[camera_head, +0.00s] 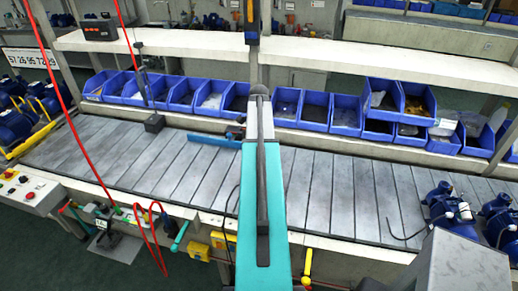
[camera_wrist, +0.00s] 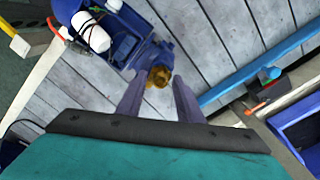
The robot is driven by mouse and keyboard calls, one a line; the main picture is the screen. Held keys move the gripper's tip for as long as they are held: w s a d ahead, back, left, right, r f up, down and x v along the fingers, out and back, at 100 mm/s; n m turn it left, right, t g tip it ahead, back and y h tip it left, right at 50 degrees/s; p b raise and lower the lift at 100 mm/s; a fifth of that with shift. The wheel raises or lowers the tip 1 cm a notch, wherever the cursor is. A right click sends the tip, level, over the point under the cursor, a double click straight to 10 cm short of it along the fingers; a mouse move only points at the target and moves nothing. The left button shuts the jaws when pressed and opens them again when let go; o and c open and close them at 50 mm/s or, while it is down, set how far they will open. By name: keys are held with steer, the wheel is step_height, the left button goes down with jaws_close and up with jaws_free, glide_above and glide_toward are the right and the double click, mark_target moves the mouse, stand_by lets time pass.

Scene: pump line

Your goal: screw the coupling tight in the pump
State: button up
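In the wrist view a blue pump (camera_wrist: 122,42) with a white cylinder on it lies on the slatted line. A brass-coloured coupling (camera_wrist: 159,76) shows at the pump's near end. My gripper (camera_wrist: 160,84) points at it, with one finger on each side of the coupling. The fingertips look level with its edges; I cannot tell whether they touch it. How deep the coupling sits in the pump is not visible. In the head view my arm hides my gripper and the coupling.
Blue bins (camera_head: 314,111) stand in a row behind the line. More blue pumps (camera_head: 452,211) stand at the right. The slatted line (camera_head: 110,150) is mostly clear.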

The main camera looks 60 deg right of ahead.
steer(key=shift+n, duration=0.3)
jaws_close()
stand_by(0.3)
steer(key=shift+m, duration=1.7)
steer(key=shift+m, duration=1.8)
